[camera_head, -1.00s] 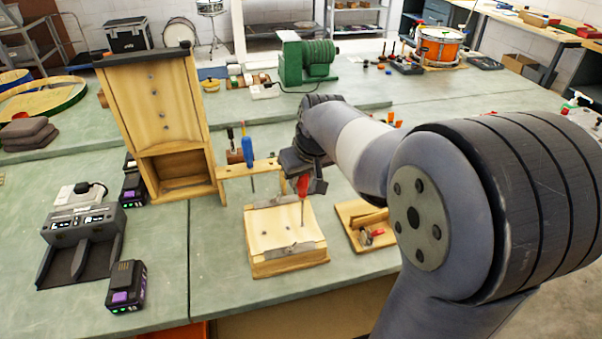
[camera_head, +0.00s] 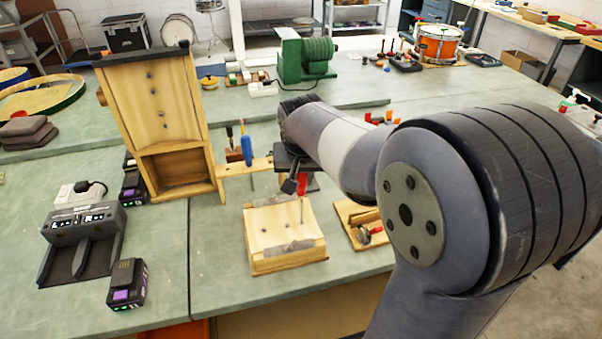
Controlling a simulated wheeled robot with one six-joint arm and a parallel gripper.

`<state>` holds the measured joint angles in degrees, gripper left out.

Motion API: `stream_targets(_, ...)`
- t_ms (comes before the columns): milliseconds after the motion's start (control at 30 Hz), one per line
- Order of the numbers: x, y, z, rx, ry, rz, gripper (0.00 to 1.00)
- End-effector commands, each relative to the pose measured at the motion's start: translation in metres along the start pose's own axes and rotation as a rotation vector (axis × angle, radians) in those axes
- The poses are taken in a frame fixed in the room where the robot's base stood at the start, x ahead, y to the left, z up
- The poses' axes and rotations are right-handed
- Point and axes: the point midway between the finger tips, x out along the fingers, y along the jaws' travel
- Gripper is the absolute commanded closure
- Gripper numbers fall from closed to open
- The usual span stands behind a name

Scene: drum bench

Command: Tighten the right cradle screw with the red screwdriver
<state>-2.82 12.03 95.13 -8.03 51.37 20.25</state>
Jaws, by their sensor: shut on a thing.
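The wooden cradle block (camera_head: 275,228) sits on the green bench in the middle of the view, with grey metal pieces along its top edges. My gripper (camera_head: 299,183) is over its right back part and shut on the red screwdriver (camera_head: 302,185). Only part of the red handle shows beside the dark fingers. The thin shaft points down, close to upright, to the right part of the block's top. The right cradle screw is too small to make out, and I cannot tell whether the tip touches it.
A wooden rack (camera_head: 262,165) with a blue screwdriver (camera_head: 246,148) stands behind the block. A tall wooden box (camera_head: 165,110) stands to the left, near a battery charger (camera_head: 83,232). A small wooden board (camera_head: 352,212) lies to the right. Bare bench lies left of the block.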

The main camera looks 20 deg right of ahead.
Motion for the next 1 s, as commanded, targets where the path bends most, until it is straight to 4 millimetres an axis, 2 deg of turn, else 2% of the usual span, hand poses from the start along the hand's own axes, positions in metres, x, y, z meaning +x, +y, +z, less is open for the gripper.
stream_targets(267, 0.0045, 0.0011, 0.0039, 0.168, -0.013, 0.074, 1.0)
stream_targets(667, 0.0045, 0.0016, 0.004, 0.198, -0.013, 0.086, 1.0)
stream_targets(1000, 0.0052, 0.0027, 0.004, 0.466, -0.012, 0.2, 1.0)
